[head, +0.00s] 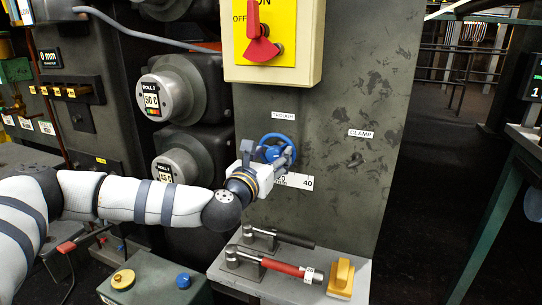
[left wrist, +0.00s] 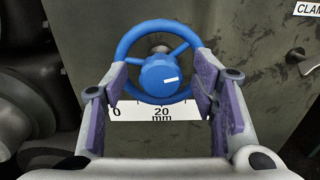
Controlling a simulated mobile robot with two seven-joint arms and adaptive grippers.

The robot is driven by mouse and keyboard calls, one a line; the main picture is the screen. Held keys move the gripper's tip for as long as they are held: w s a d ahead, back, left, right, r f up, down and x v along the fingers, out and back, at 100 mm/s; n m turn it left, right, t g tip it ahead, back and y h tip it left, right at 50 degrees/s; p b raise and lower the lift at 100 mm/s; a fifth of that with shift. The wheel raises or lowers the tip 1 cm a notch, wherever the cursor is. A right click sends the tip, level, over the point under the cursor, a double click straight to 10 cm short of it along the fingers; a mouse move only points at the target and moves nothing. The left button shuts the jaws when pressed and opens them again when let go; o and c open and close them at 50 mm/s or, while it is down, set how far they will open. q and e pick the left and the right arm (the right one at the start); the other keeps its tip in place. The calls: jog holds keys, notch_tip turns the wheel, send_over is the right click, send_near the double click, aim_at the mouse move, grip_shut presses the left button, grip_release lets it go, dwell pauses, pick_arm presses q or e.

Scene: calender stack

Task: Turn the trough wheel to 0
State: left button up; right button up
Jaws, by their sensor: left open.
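The blue trough wheel (head: 279,138) is on the grey machine panel under a label reading "TROUGH". In the left wrist view the wheel (left wrist: 158,76) shows its spokes and a round hub with a white mark pointing right and slightly up. Below it is a white scale (head: 294,182) in mm; 0 and 20 show in the left wrist view, 40 in the head view. My left gripper (head: 272,158) is open in front of the wheel. Its purple-padded fingers (left wrist: 161,88) stand either side of the lower wheel; I cannot tell whether they touch it.
A "CLAMP" label (head: 361,133) is right of the wheel. Above is a yellow switch box with a red handle (head: 261,45). Below, a ledge holds a red-handled lever (head: 284,267), a dark-handled lever and a yellow block (head: 341,277). Grey roll ends (head: 176,93) stand at the left.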

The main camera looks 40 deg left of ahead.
pick_arm(q)
jog(key=c, duration=1.2)
jog(key=shift+o, duration=0.2)
jog(key=shift+d+r+m, duration=0.1)
jog(key=shift+m, duration=0.3)
